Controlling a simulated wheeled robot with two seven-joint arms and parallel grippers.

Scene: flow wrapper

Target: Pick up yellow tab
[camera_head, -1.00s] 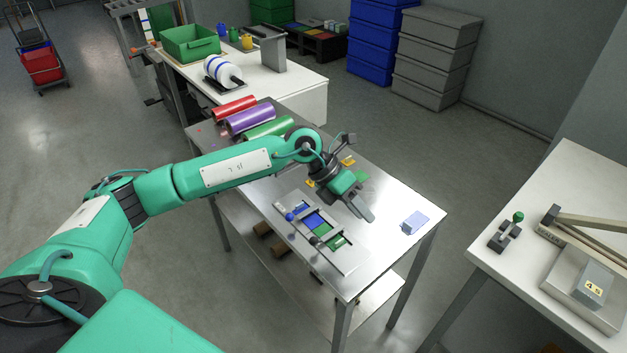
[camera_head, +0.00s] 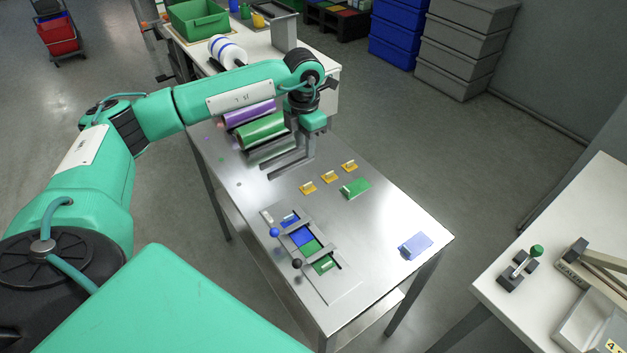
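Three small yellow tabs lie in a slanting row on the steel table (camera_head: 385,215): a near-left yellow tab (camera_head: 307,188), a middle yellow tab (camera_head: 329,177) and a far-right yellow tab (camera_head: 349,165). Each has a pale raised piece on top. My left gripper (camera_head: 281,172) points down above the table, left of the row and apart from the tabs. Its two grey fingers stand apart with nothing seen between them. My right gripper is not in view.
A green piece (camera_head: 355,188) lies just right of the tabs and a blue piece (camera_head: 415,245) near the right corner. A fixture (camera_head: 342,290) with blue and green pieces and knobs sits in front. Purple (camera_head: 250,112) and green rolls (camera_head: 262,130) lie behind the gripper.

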